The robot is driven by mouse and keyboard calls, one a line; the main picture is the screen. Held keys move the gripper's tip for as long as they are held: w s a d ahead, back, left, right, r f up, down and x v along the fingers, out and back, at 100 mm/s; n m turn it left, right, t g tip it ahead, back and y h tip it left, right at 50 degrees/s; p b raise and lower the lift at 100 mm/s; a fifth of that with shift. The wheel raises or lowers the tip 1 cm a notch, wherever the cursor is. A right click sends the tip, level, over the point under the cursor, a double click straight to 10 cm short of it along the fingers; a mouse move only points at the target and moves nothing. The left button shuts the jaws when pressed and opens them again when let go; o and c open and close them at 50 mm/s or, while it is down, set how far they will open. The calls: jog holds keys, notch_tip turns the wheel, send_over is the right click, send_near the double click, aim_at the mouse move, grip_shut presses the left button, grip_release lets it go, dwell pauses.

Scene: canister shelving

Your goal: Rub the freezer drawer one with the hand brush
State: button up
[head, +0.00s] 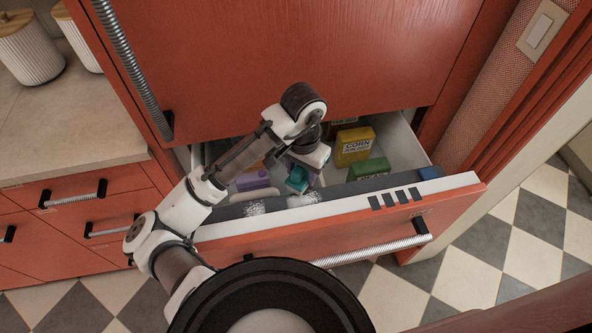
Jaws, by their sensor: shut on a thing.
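The freezer drawer (405,160) is pulled open below the red door, with a red front and a grey bar handle. Whitish frost-like patches (255,208) lie along the dark strip inside its front wall. My gripper (302,172) is inside the drawer's opening, behind the front wall, pointing down. It is shut on a small teal thing, which seems to be the hand brush (297,181). The arm hides part of the grip. I cannot tell whether the brush touches the drawer.
The drawer holds a yellow corn box (354,147), a green box (368,171) and a purple box (253,181). A counter (70,120) with ribbed white canisters (30,50) stands left. Checkered floor (480,240) is clear at right.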

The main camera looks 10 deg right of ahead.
aim_at(304, 195)
jog(key=shift+s+f, duration=0.1)
jog(key=shift+s, duration=1.7)
jog(key=shift+w, duration=1.8)
jog(key=shift+w+r, duration=0.1)
jog(key=shift+r, duration=2.9)
jog(key=shift+r, duration=1.45)
